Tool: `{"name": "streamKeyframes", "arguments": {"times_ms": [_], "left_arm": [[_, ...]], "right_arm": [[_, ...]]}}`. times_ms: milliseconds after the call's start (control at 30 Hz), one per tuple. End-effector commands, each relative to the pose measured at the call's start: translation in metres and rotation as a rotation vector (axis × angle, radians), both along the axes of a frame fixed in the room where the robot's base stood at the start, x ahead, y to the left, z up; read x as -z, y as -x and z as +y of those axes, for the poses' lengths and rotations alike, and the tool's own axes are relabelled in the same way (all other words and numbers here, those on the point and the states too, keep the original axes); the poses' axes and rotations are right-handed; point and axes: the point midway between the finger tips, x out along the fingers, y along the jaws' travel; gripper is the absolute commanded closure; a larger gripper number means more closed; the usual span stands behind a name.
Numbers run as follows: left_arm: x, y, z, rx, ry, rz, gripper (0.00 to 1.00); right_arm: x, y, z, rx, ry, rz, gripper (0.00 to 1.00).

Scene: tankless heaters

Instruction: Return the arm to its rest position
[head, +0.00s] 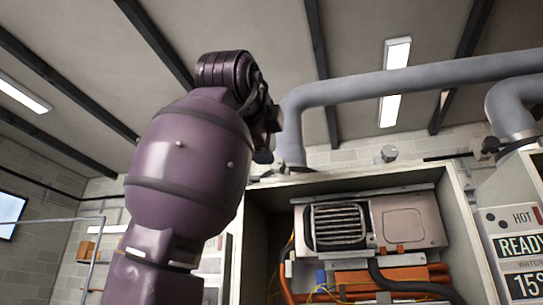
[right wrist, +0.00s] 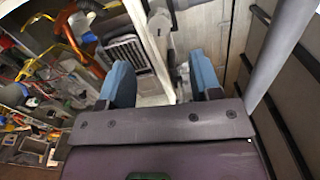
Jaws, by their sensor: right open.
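One of my purple arms rises large in the head view from the lower left, its bent end near the grey pipe above the cabinet. A small bluish part, which looks like a finger, shows beside that end; the rest of the hand is hidden. In the right wrist view my right gripper (right wrist: 160,64) has its two blue fingers spread apart with nothing held between them. Beyond them are the pale cabinet edge and the heater's grille. My left gripper does not show.
The open cabinet (head: 458,228) holds a heater unit (head: 408,222) with a grille, orange pipes (head: 350,277) and black hoses. The thick grey pipe (head: 350,93) runs above the cabinet. A panel reading HOT and READY (head: 518,245) stands at the right. Open room lies under the ceiling at upper left.

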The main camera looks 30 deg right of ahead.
Motion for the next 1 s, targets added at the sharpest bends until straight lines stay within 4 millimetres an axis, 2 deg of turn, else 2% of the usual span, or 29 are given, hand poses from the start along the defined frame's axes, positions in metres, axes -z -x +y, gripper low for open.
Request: {"name": "streamKeyframes", "arguments": {"times_ms": [233,1000], "left_arm": [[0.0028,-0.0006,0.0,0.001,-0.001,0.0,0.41],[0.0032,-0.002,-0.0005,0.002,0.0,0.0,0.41]], "right_arm": [[-0.0001,0.0103,0.0117,0.0,-0.001,-0.001,0.42],[-0.0002,0.0102,0.0119,0.0,0.0,0.0,0.42]]}}
